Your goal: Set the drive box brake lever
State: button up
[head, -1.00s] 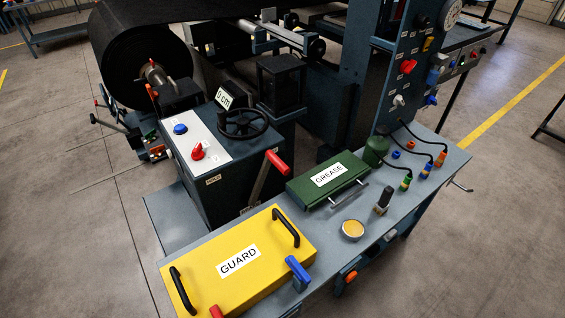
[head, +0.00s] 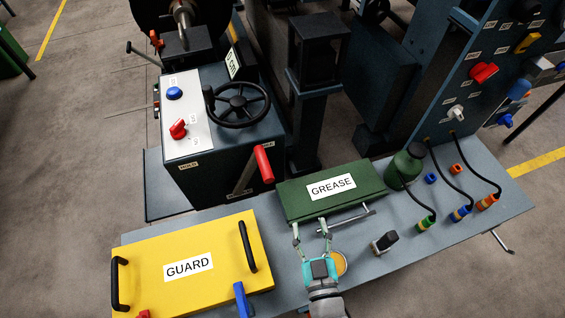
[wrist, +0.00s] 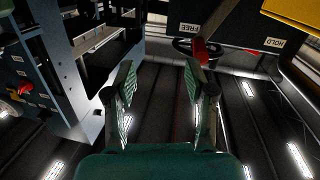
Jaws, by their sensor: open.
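The drive box (head: 226,150) is a dark cabinet with a white control strip and a handwheel on top. Its brake lever (head: 264,164) has a red grip on a grey shaft and tilts to the right, toward the FREE label (head: 268,145). The HOLD label (head: 187,166) is at the left of the same face. My gripper (head: 311,225) is open and empty in front of the green box, apart from the lever. In the wrist view the red grip (wrist: 201,51) shows beyond the fingertips, near FREE (wrist: 189,28), with HOLD (wrist: 275,42) to the right.
The yellow guard (head: 190,262) and green GREASE box (head: 332,188) lie on the grey bench. A small tin (head: 341,263) is partly hidden by my gripper. A green bottle (head: 405,166), cables and a switch panel (head: 490,100) stand at right.

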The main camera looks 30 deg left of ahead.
aim_at(264, 165)
jog(key=a+r+y, duration=0.1)
jog(key=a, duration=0.2)
jog(key=a+r+n+g, duration=0.1)
jog(key=a, duration=0.2)
jog(key=w+a+r+n+y, duration=0.1)
jog(key=a, duration=0.3)
jog(key=shift+w+a+r+g+y, duration=0.1)
jog(key=shift+g+y, duration=0.2)
jog(key=shift+g, duration=0.1)
jog(key=x, duration=1)
jog(key=shift+w+a, duration=0.15)
jog(key=shift+w, duration=0.05)
grip_shut()
